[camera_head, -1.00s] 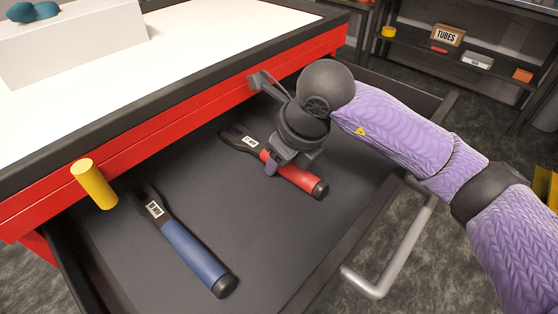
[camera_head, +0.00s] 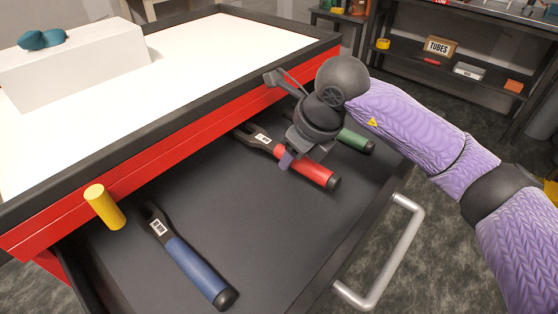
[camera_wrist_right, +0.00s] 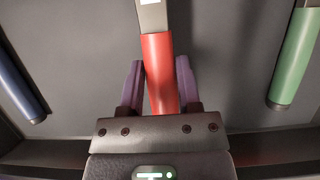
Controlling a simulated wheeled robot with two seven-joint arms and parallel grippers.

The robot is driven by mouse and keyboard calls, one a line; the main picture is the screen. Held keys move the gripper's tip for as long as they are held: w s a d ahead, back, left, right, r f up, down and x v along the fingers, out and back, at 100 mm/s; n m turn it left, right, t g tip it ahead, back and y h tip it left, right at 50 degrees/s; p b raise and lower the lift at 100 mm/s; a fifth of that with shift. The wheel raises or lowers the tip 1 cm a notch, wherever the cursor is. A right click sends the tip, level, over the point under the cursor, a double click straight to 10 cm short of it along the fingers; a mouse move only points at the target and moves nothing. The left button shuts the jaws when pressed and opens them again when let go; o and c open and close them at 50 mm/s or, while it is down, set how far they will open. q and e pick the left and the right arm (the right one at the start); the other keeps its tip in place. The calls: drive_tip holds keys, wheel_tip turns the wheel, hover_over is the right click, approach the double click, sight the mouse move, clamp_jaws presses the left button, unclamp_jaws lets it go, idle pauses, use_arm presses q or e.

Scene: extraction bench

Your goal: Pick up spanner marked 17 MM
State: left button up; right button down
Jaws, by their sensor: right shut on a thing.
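A spanner with a red handle (camera_head: 318,172) and a dark head with a white label (camera_head: 263,139) is in my right gripper (camera_head: 287,160), over the open drawer. The label is too small to read surely. In the right wrist view the red handle (camera_wrist_right: 160,72) runs between the two purple fingers of the right gripper (camera_wrist_right: 160,82), which is shut on it. A blue-handled spanner (camera_head: 193,264) lies in the drawer at the left. A green-handled spanner (camera_head: 356,141) is partly hidden behind my right gripper. My left gripper is out of view.
The open drawer (camera_head: 235,210) has a dark floor and a grey bar handle (camera_head: 388,262). The red bench (camera_head: 180,135) with a white top stands behind it. A yellow cylinder (camera_head: 104,207) is at its front edge. Shelves (camera_head: 440,78) stand at the back right.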

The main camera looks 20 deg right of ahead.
drive_tip(key=w+d, duration=0.1)
drive_tip(key=d, duration=0.3)
drive_tip(key=w+d+p, duration=0.1)
drive_tip(key=w+d, duration=0.1)
drive_tip(key=d, duration=0.2)
drive_tip(key=w+d, duration=0.2)
drive_tip(key=d, duration=0.2)
drive_tip(key=shift+d+p, duration=0.4)
drive_tip(key=shift+d, duration=0.35)
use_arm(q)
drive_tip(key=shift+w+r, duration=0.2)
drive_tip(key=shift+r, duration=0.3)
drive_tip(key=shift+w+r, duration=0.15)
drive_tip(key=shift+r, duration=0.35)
use_arm(e)
drive_tip(key=shift+a, duration=0.1)
